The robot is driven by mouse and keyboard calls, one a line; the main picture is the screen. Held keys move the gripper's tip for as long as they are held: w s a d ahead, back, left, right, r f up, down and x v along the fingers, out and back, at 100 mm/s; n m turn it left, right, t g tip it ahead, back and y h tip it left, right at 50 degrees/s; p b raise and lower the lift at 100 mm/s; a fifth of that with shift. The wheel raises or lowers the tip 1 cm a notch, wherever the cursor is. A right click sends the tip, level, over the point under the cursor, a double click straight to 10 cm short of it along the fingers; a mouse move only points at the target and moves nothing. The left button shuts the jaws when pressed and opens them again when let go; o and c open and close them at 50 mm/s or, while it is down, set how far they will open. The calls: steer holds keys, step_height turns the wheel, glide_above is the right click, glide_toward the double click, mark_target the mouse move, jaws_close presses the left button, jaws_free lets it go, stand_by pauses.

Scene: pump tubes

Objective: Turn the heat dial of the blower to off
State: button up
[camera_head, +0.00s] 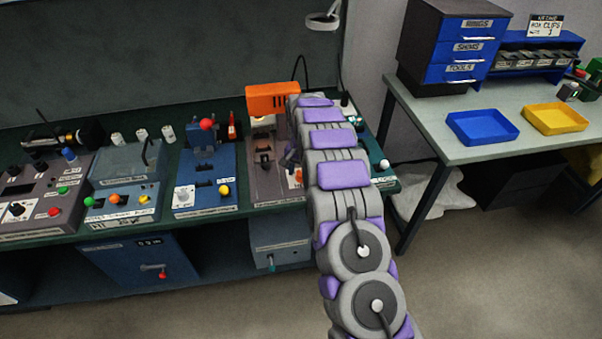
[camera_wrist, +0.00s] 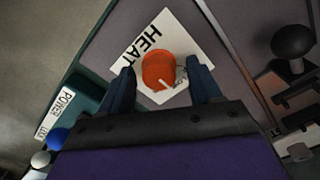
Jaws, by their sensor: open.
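The heat dial (camera_wrist: 159,69) is an orange round knob on a white plate marked HEAT (camera_wrist: 143,45) in the wrist view. A pale pointer mark shows near its lower edge; the small lettering there is hard to read. My gripper (camera_wrist: 160,76) is open, with one dark blue finger on each side of the dial and a visible gap to each. Whether either finger touches the dial is not clear. In the head view the blower (camera_head: 272,97) has an orange top over a grey-brown base (camera_head: 268,187). My arm hides much of its right side, and my gripper is mostly hidden there.
A black round knob (camera_wrist: 293,42) stands at the right in the wrist view. A POWER label (camera_wrist: 62,108) and a blue knob (camera_wrist: 58,138) are at lower left. In the head view a blue machine (camera_head: 205,180) stands left of the blower. A table (camera_head: 437,134) with trays is right.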

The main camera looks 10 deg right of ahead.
steer(key=shift+f, duration=0.1)
steer(key=shift+c, duration=0.3)
steer(key=c, duration=1)
steer(key=shift+n+p, duration=0.7)
steer(key=shift+p, duration=0.15)
steer(key=shift+n+p, duration=1.1)
steer(key=n+p, duration=0.3)
steer(key=n, duration=0.2)
steer(key=shift+w, duration=0.1)
steer(key=shift+n, duration=0.3)
